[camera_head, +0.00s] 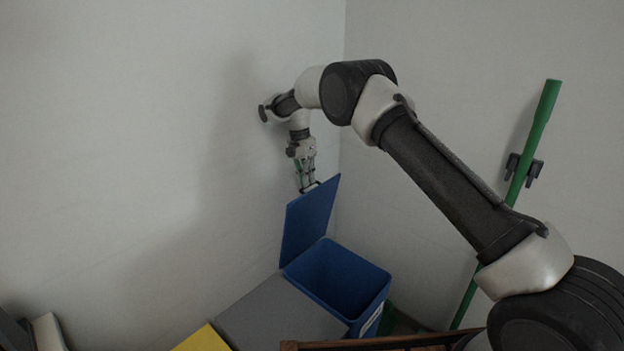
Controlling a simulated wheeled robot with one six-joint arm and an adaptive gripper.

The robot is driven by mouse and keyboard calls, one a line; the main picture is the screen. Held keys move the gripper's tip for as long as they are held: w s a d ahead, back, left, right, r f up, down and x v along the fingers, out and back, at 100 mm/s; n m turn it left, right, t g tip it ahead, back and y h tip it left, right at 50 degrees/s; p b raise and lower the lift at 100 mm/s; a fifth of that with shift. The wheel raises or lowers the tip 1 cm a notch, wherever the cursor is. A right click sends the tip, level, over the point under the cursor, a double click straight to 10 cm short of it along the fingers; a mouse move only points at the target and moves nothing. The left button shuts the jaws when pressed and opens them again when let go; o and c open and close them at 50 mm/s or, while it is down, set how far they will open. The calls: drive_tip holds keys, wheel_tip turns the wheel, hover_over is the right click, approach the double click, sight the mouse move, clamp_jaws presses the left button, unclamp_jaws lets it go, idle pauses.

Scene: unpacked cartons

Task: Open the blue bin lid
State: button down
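The blue bin (378,290) stands in the corner of the walls, and its inside shows from above. Its blue lid (308,222) is raised and stands steeply tilted at the bin's left edge, near the left wall. My gripper (308,188) points down at the top edge of the lid, with its fingers at or just behind that edge. The fingertips are small and partly hidden by the lid, so I cannot tell whether they grip it or only touch it.
A grey lid or box top (272,318) lies left of the blue bin, with a yellow one (203,341) beside it. A brown wooden edge (400,341) runs along the front. A green pole (534,140) leans in a holder on the right wall. Pale items sit at lower left.

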drive_tip(key=shift+s+d+f, duration=0.1)
drive_tip(key=shift+s+f, duration=0.1)
drive_tip(key=shift+f, duration=0.4)
drive_tip(key=shift+s+f, duration=0.2)
drive_tip(key=shift+f, duration=0.35)
drive_tip(key=c, duration=1.1)
unclamp_jaws()
drive_tip(key=shift+w+f, duration=0.1)
drive_tip(key=shift+o, duration=0.3)
drive_tip(key=r, duration=0.4)
drive_tip(key=w+a+r, duration=0.1)
drive_tip(key=r, duration=0.3)
drive_tip(key=w+r, duration=0.1)
drive_tip(key=r, duration=0.3)
drive_tip(key=shift+a+r, duration=0.2)
drive_tip(key=shift+a, duration=0.05)
drive_tip(key=c, duration=0.5)
drive_tip(key=shift+c, duration=0.5)
